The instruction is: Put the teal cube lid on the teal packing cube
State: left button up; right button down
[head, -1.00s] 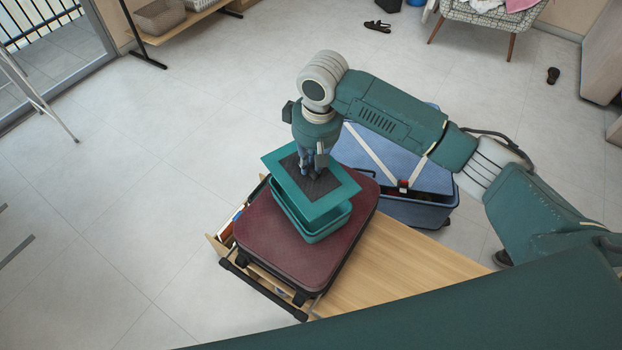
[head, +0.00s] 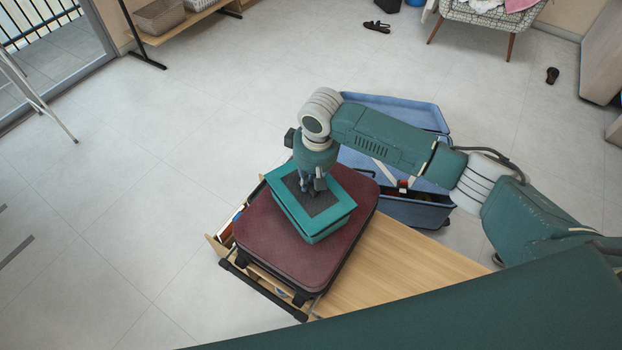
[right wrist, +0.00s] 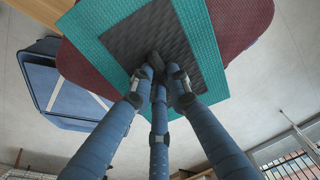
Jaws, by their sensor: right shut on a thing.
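The teal cube lid (head: 334,212) is a flat teal frame with a dark mesh middle. It lies over the top of the teal packing cube (head: 318,236), whose wall shows below the lid's front edge. The edges look nearly lined up; I cannot tell whether the lid is fully seated. My right gripper (head: 313,188) is above the lid's middle, shut on the lid. In the right wrist view the fingers (right wrist: 158,68) meet at the dark mesh of the lid (right wrist: 205,60). My left gripper is not in view.
The cube stands on a closed maroon suitcase (head: 265,250) on a wooden bench (head: 400,265). Behind it an open blue suitcase (head: 415,212) sits on the floor. Sandals (head: 377,27) and a patterned chair (head: 490,18) are farther back.

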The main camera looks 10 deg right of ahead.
jog(key=shift+f, duration=0.4)
jog(key=c, duration=1.7)
grip_release()
jog(key=shift+o, duration=0.2)
jog(key=shift+r, duration=0.25)
notch_tip(320, 180, up, 13)
jog(key=s, duration=0.1)
jog(key=shift+s+d+f, duration=0.15)
jog(key=shift+s+d, duration=0.05)
jog(key=shift+d, duration=0.1)
jog(key=shift+f, duration=0.1)
